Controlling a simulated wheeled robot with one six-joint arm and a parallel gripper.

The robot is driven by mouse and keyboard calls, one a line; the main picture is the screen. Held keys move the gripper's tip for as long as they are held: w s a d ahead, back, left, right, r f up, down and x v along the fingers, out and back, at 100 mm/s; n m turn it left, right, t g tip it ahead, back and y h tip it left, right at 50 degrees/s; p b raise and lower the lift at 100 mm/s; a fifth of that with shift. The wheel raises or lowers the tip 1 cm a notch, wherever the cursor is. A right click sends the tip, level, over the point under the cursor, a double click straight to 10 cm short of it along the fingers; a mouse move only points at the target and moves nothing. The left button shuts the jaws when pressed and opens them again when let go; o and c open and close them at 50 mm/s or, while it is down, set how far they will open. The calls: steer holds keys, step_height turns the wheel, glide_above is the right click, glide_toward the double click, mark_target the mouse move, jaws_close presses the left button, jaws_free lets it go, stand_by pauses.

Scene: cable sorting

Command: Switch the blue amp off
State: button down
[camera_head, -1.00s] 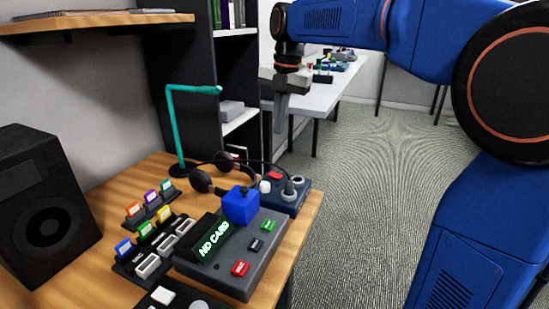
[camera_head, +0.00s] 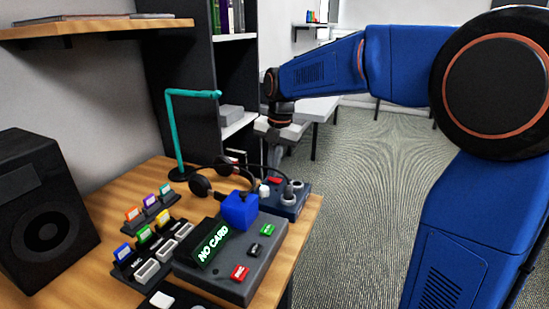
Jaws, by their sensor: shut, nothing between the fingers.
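The blue amp (camera_head: 290,206) is a dark navy box at the right edge of the desk, behind the grey recorder. It has a red switch (camera_head: 275,180) toward its back left and grey knobs on top. Whether the switch is on or off is too small to tell. My gripper (camera_head: 275,158) points down just above and behind the red switch, shut and empty. I cannot tell whether its tips touch the amp.
A grey recorder (camera_head: 219,277) with a "NO CARD" screen and a bright blue block (camera_head: 239,210) stands in front. Headphones (camera_head: 201,187) lie to the left, near a teal lamp (camera_head: 168,130). A black speaker (camera_head: 42,215) stands at far left. Card racks (camera_head: 148,270) hold coloured cards.

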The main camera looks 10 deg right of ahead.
steer(key=shift+f, duration=0.3)
steer(key=shift+w+a+f+g+h, duration=0.1)
steer(key=shift+a+f+g+h, duration=0.2)
steer(key=shift+f+h, duration=0.15)
steer(key=shift+d, duration=0.1)
steer(key=shift+f, duration=0.15)
steer(key=shift+d, duration=0.1)
steer(key=shift+s+d, duration=0.55)
steer(key=shift+d, duration=0.05)
